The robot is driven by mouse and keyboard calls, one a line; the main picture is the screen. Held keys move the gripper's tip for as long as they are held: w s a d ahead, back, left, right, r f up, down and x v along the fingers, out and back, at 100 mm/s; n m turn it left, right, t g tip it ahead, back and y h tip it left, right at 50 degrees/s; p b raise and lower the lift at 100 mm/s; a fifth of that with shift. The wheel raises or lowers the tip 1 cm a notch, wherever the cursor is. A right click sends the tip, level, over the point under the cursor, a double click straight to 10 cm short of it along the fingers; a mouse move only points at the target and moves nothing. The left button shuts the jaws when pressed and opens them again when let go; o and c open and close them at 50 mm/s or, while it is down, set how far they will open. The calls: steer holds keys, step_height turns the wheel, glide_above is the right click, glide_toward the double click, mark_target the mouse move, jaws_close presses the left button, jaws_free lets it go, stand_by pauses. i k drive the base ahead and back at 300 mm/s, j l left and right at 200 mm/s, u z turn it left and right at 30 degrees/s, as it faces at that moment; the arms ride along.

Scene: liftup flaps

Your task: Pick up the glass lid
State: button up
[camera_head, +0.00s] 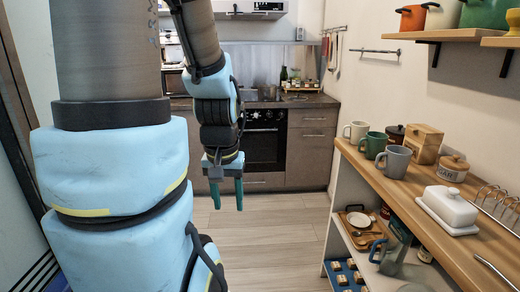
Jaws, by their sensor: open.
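I cannot make out a glass lid in this view. My gripper (227,204) hangs in mid-air left of the wooden counter, with its two teal fingers pointing down. The fingers are apart and nothing shows between them. It hangs in front of the black oven and the floor, apart from the counter and shelves.
The wooden counter (427,215) at the right bears several mugs, a wooden box (425,143), a jar (453,167) and a white butter dish (449,207). A tray (357,227) is on the shelf below. An oven (263,141) stands behind. The middle floor is clear.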

mark_target(294, 99)
steer(key=i, duration=2)
steer(key=i+l, duration=0.15)
steer(key=i, duration=0.4)
steer(key=i+l, duration=0.1)
steer(key=i, duration=0.5)
steer(key=i+l, duration=0.15)
steer(key=i, duration=0.4)
steer(key=i+l+u, duration=0.35)
steer(key=i+l, duration=0.15)
